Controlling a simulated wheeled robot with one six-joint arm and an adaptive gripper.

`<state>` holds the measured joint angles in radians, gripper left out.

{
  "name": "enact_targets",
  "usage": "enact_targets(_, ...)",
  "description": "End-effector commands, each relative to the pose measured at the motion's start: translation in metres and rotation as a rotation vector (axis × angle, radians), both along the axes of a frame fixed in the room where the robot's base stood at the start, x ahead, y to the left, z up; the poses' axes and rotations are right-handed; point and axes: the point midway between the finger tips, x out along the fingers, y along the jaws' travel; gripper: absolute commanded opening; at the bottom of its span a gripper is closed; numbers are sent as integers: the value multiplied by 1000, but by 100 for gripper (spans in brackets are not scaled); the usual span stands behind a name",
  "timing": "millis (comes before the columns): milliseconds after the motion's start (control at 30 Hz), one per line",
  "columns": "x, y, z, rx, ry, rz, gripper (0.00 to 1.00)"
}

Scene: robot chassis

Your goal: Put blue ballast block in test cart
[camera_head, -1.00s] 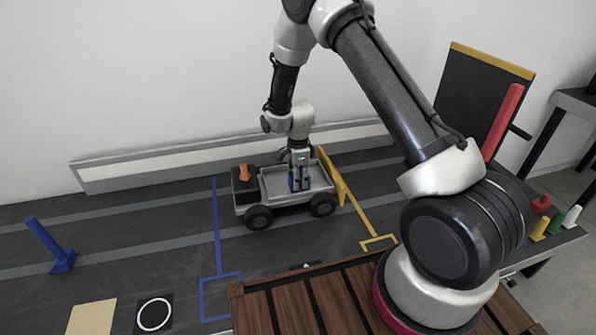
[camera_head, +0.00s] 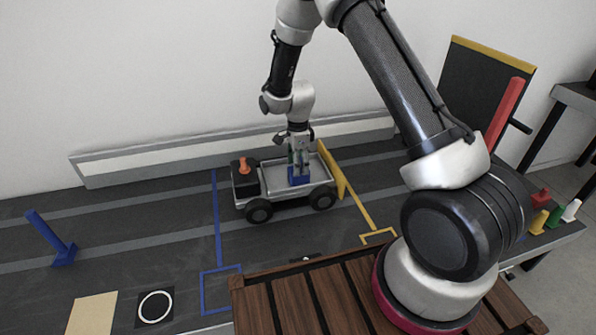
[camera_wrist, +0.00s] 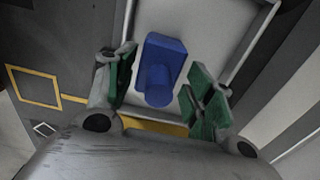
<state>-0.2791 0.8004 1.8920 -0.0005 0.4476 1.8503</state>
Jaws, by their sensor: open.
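The blue ballast block (camera_head: 298,178) sits inside the bed of the test cart (camera_head: 283,191), toward its right part. In the wrist view the block (camera_wrist: 164,62) lies on the pale bed floor, with a rounded knob on top. My gripper (camera_head: 299,158) is right above the block. Its green-padded fingers (camera_wrist: 164,95) stand apart on either side of the block, with visible gaps, so it is open and holds nothing. The cart is grey with black wheels, a dark left end with an orange knob (camera_head: 244,165), and a yellow board (camera_head: 331,170) at its right end.
Blue (camera_head: 218,225) and yellow (camera_head: 358,207) lines mark the dark track. A low rail (camera_head: 150,166) runs behind the cart. A red post (camera_head: 506,113) and several small coloured pieces stand at the right.

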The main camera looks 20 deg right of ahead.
Motion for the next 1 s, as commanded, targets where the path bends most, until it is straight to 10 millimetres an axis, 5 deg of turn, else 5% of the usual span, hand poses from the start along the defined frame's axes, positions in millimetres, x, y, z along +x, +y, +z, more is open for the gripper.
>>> enact_targets(300,0,0,68,1,-2,0,53)
enact_targets(667,-2,-3,92,1,-4,17,53)
enact_targets(767,-8,-12,123,6,-29,91,53)
enact_targets(867,-26,-32,176,8,-70,236,53)
enact_targets(1000,-74,-65,253,-10,-134,501,53)
